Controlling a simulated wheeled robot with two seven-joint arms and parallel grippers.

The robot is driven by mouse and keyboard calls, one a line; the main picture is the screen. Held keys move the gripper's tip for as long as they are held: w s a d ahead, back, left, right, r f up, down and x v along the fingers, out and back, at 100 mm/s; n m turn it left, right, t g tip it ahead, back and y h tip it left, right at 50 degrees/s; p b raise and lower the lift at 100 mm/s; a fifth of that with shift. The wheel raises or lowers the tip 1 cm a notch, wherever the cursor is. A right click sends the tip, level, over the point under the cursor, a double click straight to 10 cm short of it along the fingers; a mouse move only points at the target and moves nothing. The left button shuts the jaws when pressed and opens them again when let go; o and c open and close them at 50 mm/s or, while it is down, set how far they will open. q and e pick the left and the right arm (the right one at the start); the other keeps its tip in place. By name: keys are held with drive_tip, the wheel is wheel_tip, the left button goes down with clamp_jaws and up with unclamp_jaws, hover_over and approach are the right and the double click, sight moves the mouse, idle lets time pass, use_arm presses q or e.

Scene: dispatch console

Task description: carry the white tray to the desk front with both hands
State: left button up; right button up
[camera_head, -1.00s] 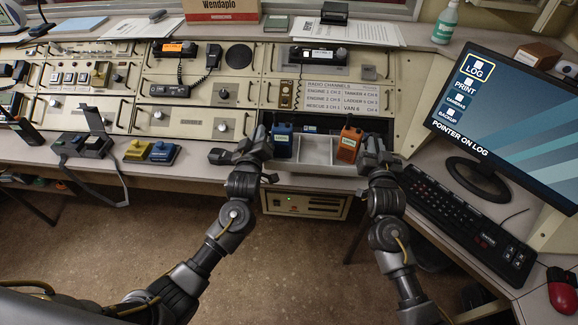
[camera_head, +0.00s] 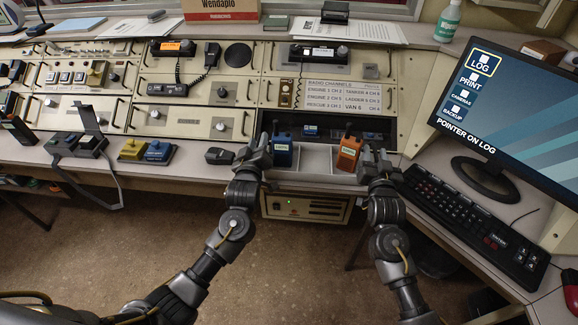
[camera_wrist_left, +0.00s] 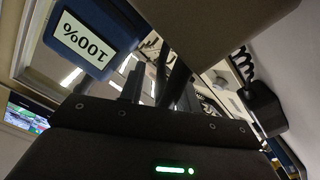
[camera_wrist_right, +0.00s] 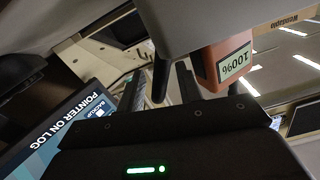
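The white tray (camera_head: 315,160) sits at the desk front edge below the console, with a blue radio (camera_head: 282,151) at its left and an orange radio (camera_head: 348,153) at its right. My left gripper (camera_head: 257,152) is at the tray's left end, close beside the blue radio; its fingers look apart. My right gripper (camera_head: 376,160) is at the right end beside the orange radio, its fingers also apart. The blue radio (camera_wrist_left: 88,38) and orange radio (camera_wrist_right: 226,62) show their 100% labels in the wrist views. Whether either gripper touches the tray is hidden.
A black handset-like object (camera_head: 219,156) lies left of my left gripper. Yellow (camera_head: 134,150) and blue (camera_head: 159,152) blocks lie further left. A keyboard (camera_head: 470,220) and monitor (camera_head: 515,115) stand to the right. The floor in front of the desk is clear.

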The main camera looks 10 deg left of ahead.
use_arm(q)
drive_tip(key=shift+s+f, duration=0.1)
drive_tip(key=shift+s, duration=0.15)
drive_tip(key=s, duration=1.1)
drive_tip(key=shift+s+d, duration=0.25)
use_arm(e)
drive_tip(key=s, duration=1.2)
drive_tip(key=shift+d, duration=0.25)
